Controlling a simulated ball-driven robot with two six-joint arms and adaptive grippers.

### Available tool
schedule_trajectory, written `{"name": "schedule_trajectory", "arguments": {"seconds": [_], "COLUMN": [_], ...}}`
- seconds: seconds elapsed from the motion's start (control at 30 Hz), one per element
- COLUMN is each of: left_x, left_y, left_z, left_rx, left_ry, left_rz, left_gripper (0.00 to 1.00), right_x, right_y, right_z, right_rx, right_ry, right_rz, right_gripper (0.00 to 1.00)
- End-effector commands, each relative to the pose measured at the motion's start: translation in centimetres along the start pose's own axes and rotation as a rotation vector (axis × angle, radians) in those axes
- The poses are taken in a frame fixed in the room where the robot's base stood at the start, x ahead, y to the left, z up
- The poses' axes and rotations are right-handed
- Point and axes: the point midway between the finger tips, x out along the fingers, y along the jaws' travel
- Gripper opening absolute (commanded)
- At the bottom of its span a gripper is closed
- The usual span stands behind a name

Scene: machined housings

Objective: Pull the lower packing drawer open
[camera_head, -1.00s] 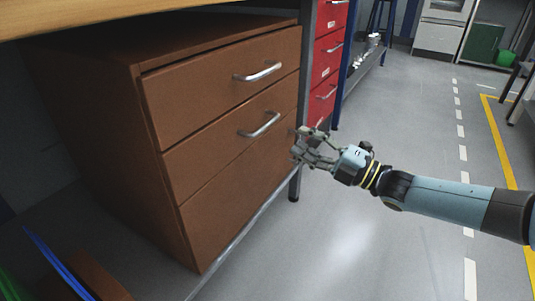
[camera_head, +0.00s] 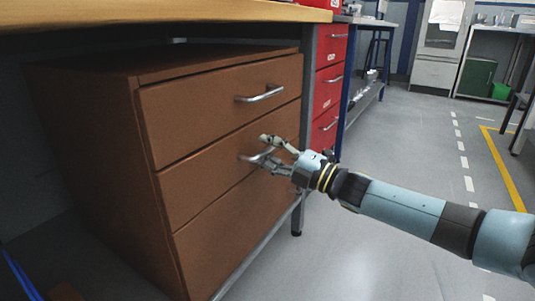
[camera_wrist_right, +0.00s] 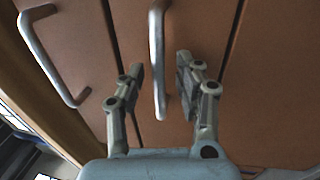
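The brown drawer unit (camera_head: 100,150) stands under the bench with its drawers shut. The upper drawer (camera_head: 215,105) has a silver bar handle (camera_head: 262,95). The drawer below it (camera_head: 205,178) has a similar handle (camera_head: 247,157), partly hidden by my right gripper (camera_head: 265,149). In the right wrist view this handle (camera_wrist_right: 157,50) runs between the two parted fingers of my right gripper (camera_wrist_right: 160,72). The fingers look clear of the bar on both sides. The other handle (camera_wrist_right: 45,55) is at the left there. My left gripper is out of view.
A bottom drawer front (camera_head: 235,225) lies under these two, with no handle visible. A dark bench leg (camera_head: 298,200) stands close at the right. Red drawers (camera_head: 330,85) are behind it. The grey floor (camera_head: 400,150) is open to the right.

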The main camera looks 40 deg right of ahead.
Motion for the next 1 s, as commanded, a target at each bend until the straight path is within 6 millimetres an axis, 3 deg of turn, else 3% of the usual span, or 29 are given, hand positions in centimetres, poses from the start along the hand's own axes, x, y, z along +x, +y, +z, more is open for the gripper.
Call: {"name": "schedule_trajectory", "arguments": {"seconds": [0.27,0.53,1.0], "left_x": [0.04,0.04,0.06], "left_y": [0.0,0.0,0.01], "left_z": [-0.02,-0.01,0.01], "left_rx": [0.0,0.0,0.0], "left_ry": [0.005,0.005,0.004], "left_rz": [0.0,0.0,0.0], "left_gripper": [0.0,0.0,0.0], "right_x": [0.12,0.09,0.05], "right_y": [0.05,0.02,-0.03], "right_z": [0.01,0.0,0.0], "right_rx": [0.0,0.0,0.001], "right_ry": [-0.001,-0.001,-0.001], "right_rz": [0.001,0.0,-0.001], "right_gripper": [0.33,0.0,0.0]}}
